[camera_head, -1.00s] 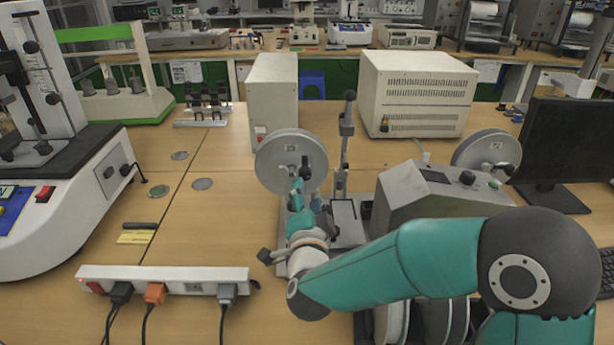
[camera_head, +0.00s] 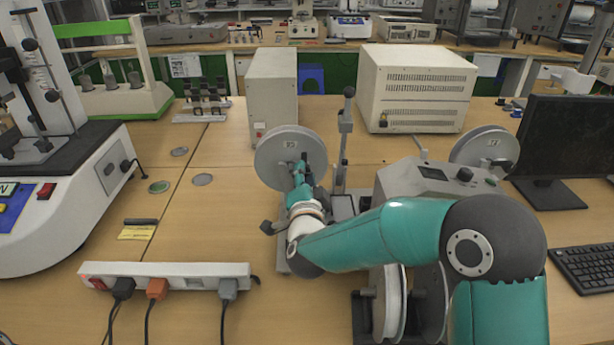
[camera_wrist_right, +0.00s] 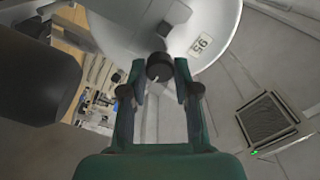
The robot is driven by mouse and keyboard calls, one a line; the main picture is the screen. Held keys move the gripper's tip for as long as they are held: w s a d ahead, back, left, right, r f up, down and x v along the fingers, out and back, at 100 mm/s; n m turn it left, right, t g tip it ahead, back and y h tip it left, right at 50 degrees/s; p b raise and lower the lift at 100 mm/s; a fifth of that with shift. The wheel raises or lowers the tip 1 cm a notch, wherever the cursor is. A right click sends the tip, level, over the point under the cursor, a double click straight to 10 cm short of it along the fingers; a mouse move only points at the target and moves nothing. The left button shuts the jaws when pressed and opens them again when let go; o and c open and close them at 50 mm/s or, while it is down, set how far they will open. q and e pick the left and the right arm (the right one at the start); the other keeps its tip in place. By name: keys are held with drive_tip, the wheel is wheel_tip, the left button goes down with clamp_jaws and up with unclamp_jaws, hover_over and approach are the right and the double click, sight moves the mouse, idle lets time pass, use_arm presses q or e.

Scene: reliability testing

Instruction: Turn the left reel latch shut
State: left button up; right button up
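The left reel (camera_head: 273,153), a light grey disc on a stand, is in the middle of the head view. Its latch is mostly hidden there behind my right gripper (camera_head: 301,168), which is at the reel's face. In the right wrist view, the latch shows as a dark round knob (camera_wrist_right: 159,67) in front of the pale reel (camera_wrist_right: 112,22) with a "95" label. The fingers of my right gripper (camera_wrist_right: 161,80) are apart, one on each side of the knob. Light contact cannot be told. My left gripper is not in view.
A second reel (camera_head: 484,148) stands to the right behind a grey control box (camera_head: 405,180). A thin upright post (camera_head: 343,140) stands just right of the left reel. A white power strip (camera_head: 170,270) lies at the front left. The table left of the reel is largely clear.

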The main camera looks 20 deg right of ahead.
drive_tip(key=shift+c, duration=1.2)
drive_tip(key=shift+d+f, duration=0.1)
drive_tip(key=shift+d, duration=0.15)
clamp_jaws()
drive_tip(key=shift+a, duration=0.15)
drive_tip(key=shift+n, duration=0.3)
drive_tip(key=n, duration=0.8)
drive_tip(key=n+p, duration=0.1)
drive_tip(key=n, duration=0.8)
drive_tip(key=shift+a+f, duration=0.15)
drive_tip(key=shift+a, duration=0.05)
drive_tip(key=shift+n, duration=0.3)
